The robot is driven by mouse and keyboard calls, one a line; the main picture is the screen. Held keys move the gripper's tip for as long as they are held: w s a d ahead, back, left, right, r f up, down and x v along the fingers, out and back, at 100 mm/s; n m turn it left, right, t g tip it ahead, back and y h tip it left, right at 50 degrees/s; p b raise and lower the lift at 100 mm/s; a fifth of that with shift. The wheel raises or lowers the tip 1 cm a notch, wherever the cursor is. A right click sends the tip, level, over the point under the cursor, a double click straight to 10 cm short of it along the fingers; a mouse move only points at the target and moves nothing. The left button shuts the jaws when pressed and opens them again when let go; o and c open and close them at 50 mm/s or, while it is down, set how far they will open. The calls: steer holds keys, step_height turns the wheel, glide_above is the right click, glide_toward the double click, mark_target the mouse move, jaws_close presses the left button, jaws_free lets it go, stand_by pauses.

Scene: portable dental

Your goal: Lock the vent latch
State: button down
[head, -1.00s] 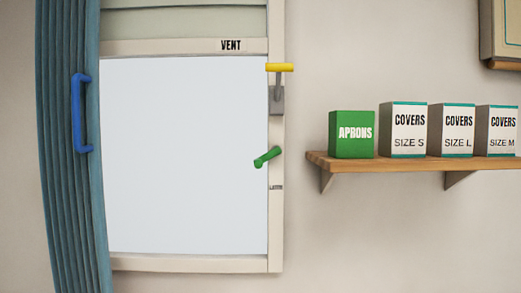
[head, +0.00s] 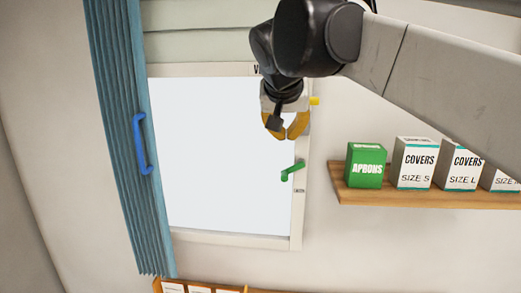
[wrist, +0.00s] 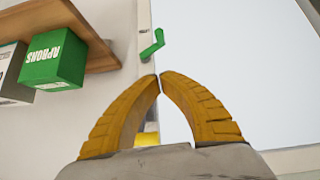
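The vent latch seems to be the yellow-handled lever (head: 314,101) at the upper right of the window frame, near the VENT label. My gripper hides most of it in the head view. In the wrist view a bit of yellow (wrist: 148,138) shows beyond the fingers. A green handle (head: 291,172) sits lower on the same frame edge, also in the wrist view (wrist: 152,46), apart from the fingers. My gripper (head: 287,136) is in front of the frame, its orange fingertips (wrist: 159,76) almost touching. Nothing is clearly held between them. Whether it touches the yellow handle is hidden.
A shelf (head: 400,199) to the right holds a green APRONS box (head: 366,166) and several COVERS boxes (head: 413,163). A blue curtain (head: 122,190) with a blue handle (head: 140,143) hangs left of the window pane (head: 222,160). An orange-edged holder (head: 157,285) shows at the bottom.

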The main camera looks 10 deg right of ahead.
steer(key=shift+w+r, duration=0.1)
steer(key=shift+w, duration=0.05)
glide_above(288, 169)
steer(key=s, duration=0.2)
steer(key=f, duration=0.5)
steer(key=a+f, duration=0.1)
steer(key=f, duration=0.1)
steer(key=shift+w+f, duration=0.2)
steer(key=shift+f, duration=0.1)
step_height(288, 169, down, 2)
steer(key=shift+s+d+f, duration=0.1)
steer(key=shift+f, duration=0.1)
steer(key=shift+s+f, duration=0.15)
steer(key=shift+f, duration=0.45)
